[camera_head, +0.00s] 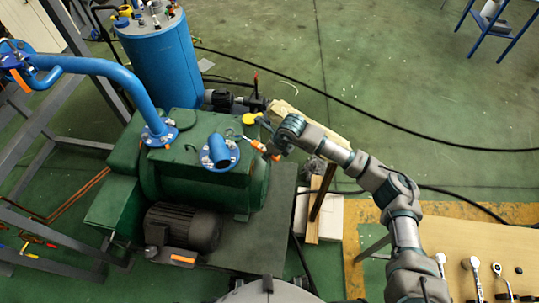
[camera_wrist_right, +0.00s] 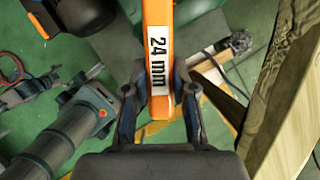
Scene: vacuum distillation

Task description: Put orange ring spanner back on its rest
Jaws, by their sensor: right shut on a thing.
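My right gripper (camera_head: 272,148) reaches over the green pump, close to its short blue flanged stub. It is shut on the orange ring spanner (camera_head: 258,146). In the right wrist view the spanner's orange handle (camera_wrist_right: 158,60), marked "24 mm", runs away between the two fingers of the gripper (camera_wrist_right: 158,100). The ring end is not clear in either view. The table (camera_head: 455,237) at the lower right bears several silver and black tools; I cannot tell which spot is the spanner's rest. My left gripper is not in view.
The green pump (camera_head: 160,185) with a short blue stub (camera_head: 219,151) and a black motor (camera_head: 185,225) stands left of my right arm. A blue tank (camera_head: 162,60) stands behind it. Wooden pieces (camera_head: 312,120) lie beside the arm. Open green floor lies at the upper right.

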